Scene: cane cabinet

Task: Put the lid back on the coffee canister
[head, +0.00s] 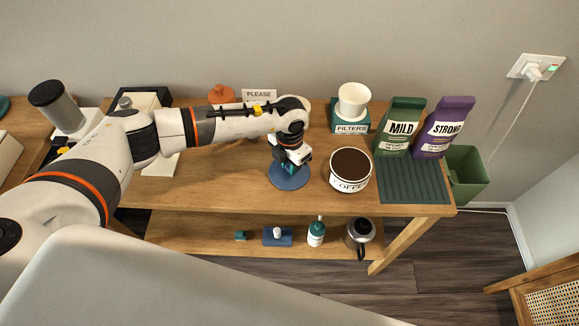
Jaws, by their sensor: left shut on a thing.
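The coffee canister (347,183) is white with black COFFEE lettering. It stands upright and open on the wooden table, and dark coffee shows inside its rim. A round blue lid (289,179) is just left of the canister, roughly level with the picture plane of the tabletop. My left gripper (291,162) points down over the lid and is shut on it; the fingers hide the grasped part. I cannot tell whether the lid touches the table or hangs slightly above it. My right gripper is out of view.
Right of the canister, a green MILD bag (399,130) and a purple STRONG bag (443,130) stand behind a ridged green mat (411,183). A white cup on a FILTERS box (350,119) stands behind. A kettle (359,235) and bottle (316,232) sit on the lower shelf.

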